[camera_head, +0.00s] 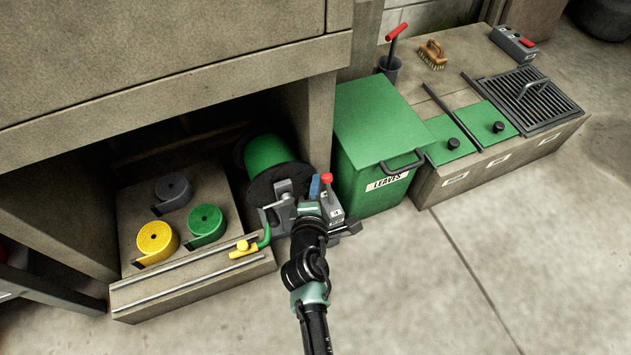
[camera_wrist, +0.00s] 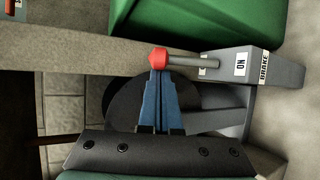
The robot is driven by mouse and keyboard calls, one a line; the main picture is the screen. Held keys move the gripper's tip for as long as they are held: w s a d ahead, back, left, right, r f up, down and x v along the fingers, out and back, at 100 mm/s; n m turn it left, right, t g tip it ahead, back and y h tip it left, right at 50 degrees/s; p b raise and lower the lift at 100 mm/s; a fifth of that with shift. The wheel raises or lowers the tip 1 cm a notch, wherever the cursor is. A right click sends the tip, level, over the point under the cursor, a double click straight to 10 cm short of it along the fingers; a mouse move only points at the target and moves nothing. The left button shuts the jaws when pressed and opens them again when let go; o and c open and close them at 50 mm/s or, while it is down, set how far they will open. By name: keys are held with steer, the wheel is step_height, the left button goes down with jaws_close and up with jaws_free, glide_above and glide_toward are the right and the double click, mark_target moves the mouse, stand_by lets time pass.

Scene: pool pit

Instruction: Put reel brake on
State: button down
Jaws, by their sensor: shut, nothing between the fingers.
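The reel (camera_head: 266,153), a green drum with dark flanges, sits in the opening under the counter. Beside it is the grey brake box (camera_head: 335,211), and its ON and BRAKE labels are readable in the wrist view (camera_wrist: 278,68). A grey lever with a red knob (camera_head: 327,178) stands out from the box; the knob also shows in the wrist view (camera_wrist: 157,60). My gripper (camera_head: 315,187) has blue fingers, shut and empty. In the wrist view its fingertips (camera_wrist: 158,74) are right at the knob; I cannot tell whether they touch. My wrist hides part of the reel stand.
A green LEAVES bin (camera_head: 379,135) stands close right of the brake. A yellow-handled valve with green hose (camera_head: 243,247) is to the left. Yellow (camera_head: 157,240), green and grey rolls lie on the low shelf. A counter post (camera_head: 319,120) rises behind. Open floor lies in front.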

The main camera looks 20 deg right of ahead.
mark_target(328, 189)
steer(key=shift+s+r+p, duration=0.15)
steer(key=shift+s+p, duration=0.2)
steer(key=shift+s, duration=0.05)
steer(key=shift+s+d+f+p, duration=0.15)
steer(key=shift+s+p, duration=0.6)
steer(key=shift+s, duration=0.95)
steer(key=shift+s+f, duration=0.2)
steer(key=shift+s, duration=0.35)
steer(key=shift+s+r+p, duration=0.3)
steer(key=shift+s+p, duration=0.05)
steer(key=shift+s, duration=0.3)
steer(key=shift+s+f, duration=0.1)
